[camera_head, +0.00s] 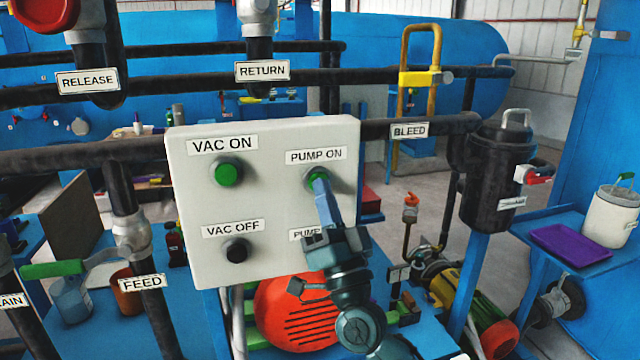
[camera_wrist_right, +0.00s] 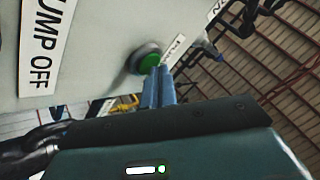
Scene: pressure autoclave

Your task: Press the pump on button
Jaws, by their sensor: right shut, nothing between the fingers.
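The PUMP ON button (camera_head: 313,174) is a green round button at the upper right of a light grey control panel (camera_head: 270,215). My right gripper (camera_head: 321,184) is shut and empty, with its blue fingertips at the button's face in the head view and partly covering it. In the right wrist view the fingertips (camera_wrist_right: 160,72) reach up to the green button (camera_wrist_right: 150,62). Whether they touch it or press it in, I cannot tell. The PUMP OFF button is hidden behind my gripper in the head view. My left gripper is not in view.
The panel also holds a green VAC ON button (camera_head: 228,173) and a black VAC OFF button (camera_head: 236,250). Dark pipes run behind the panel.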

